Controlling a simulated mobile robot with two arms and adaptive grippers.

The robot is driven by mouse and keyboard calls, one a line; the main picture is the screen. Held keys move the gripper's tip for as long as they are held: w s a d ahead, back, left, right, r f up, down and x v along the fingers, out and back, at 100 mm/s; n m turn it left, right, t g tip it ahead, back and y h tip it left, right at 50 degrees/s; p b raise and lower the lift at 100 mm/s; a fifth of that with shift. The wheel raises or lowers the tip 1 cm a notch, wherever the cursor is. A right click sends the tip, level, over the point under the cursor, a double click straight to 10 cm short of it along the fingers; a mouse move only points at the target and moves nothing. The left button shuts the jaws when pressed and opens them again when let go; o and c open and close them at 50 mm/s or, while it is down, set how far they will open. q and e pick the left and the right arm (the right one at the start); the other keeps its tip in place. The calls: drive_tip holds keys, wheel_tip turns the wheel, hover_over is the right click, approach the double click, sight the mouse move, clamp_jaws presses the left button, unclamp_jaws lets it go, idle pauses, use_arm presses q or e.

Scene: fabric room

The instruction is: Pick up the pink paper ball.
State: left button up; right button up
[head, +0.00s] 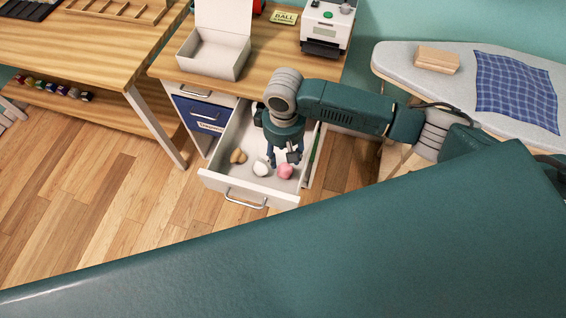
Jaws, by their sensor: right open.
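The pink paper ball (285,171) lies in the open white drawer (222,184), near its front right corner. A white ball-like thing (261,169) lies just left of it, and small brown things (238,156) lie further left. My right gripper (283,163) points down into the drawer, open, right by the pink ball at its upper left. Whether its fingers touch the ball I cannot tell. The gripper hides part of the drawer's inside. My left gripper is not in view.
Above the drawer, a wooden desk (176,66) bears an open white box (212,55), a yellow "BALL" card (284,17) and a label printer (325,27). An ironing board (391,58) with a blue checked cloth (516,90) stands right. Bare floor (105,200) lies left of the drawer.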

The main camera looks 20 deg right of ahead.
sight(285, 168)
drive_tip(key=f, duration=0.2)
drive_tip(key=shift+s+f, duration=0.35)
drive_tip(key=shift+f, duration=0.05)
drive_tip(key=shift+w+f, duration=0.1)
drive_tip(key=shift+f, duration=0.25)
wheel_tip(285, 168, down, 5)
drive_tip(key=shift+d+r+p, duration=0.15)
drive_tip(key=shift+p, duration=0.3)
drive_tip(key=shift+w, duration=0.1)
drive_tip(key=c, duration=0.4)
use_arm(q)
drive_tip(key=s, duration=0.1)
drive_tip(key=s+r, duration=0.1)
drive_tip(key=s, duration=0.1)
use_arm(e)
drive_tip(key=shift+c, duration=0.3)
